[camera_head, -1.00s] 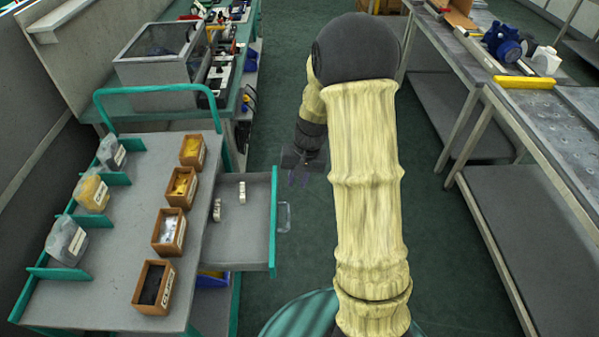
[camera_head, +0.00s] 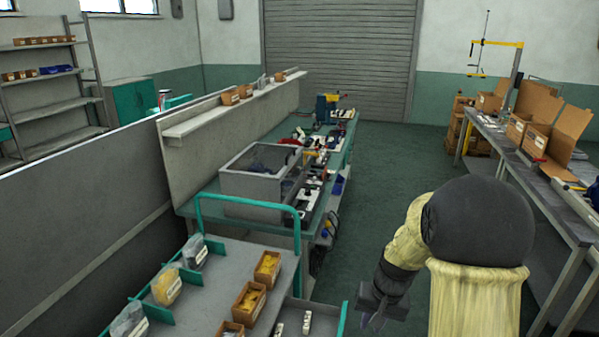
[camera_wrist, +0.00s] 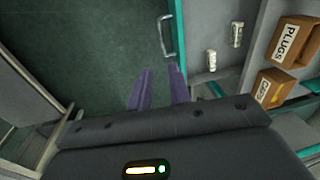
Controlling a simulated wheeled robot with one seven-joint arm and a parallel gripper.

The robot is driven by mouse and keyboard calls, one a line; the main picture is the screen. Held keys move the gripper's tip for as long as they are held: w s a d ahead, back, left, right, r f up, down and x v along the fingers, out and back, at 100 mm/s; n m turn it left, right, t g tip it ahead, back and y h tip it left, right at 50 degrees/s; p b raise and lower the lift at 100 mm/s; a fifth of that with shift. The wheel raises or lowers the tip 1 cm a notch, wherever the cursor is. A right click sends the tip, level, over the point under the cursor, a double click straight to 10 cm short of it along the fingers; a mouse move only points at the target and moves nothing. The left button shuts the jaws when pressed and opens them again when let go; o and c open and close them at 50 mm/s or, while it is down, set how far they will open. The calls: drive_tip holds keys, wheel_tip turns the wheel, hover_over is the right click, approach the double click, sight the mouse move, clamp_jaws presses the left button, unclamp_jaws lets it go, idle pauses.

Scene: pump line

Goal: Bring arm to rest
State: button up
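My gripper (camera_head: 371,318) hangs over the green floor at the right of the trolley's drawer. In the wrist view its two purple fingers (camera_wrist: 160,82) stand apart with only floor between them, so it is open and empty. My arm is bent, with its dark elbow joint and yellow sleeve at the lower right of the head view. The fingers point downward, beside the drawer handle (camera_wrist: 166,37), and do not touch it.
The trolley (camera_head: 223,264) carries labelled boxes and bagged parts. Its drawer (camera_head: 342,318) is pulled out and holds two small white items (camera_head: 306,321). A green bench (camera_head: 326,205) stands behind; a grey table (camera_head: 545,195) with cartons is right. The aisle floor (camera_head: 385,165) is clear.

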drive_tip(key=s+a+r+n+t+p, duration=0.1)
drive_tip(key=s+r, duration=0.3)
drive_tip(key=s, duration=0.2)
drive_tip(key=s+a+r+n+h+p, duration=0.1)
drive_tip(key=s+a+r+n, duration=0.1)
drive_tip(key=s, duration=0.4)
drive_tip(key=shift+s+a+r+t+p, duration=0.25)
drive_tip(key=shift+s+r+t+p, duration=0.15)
drive_tip(key=shift+r, duration=0.5)
drive_tip(key=shift+w+a, duration=0.1)
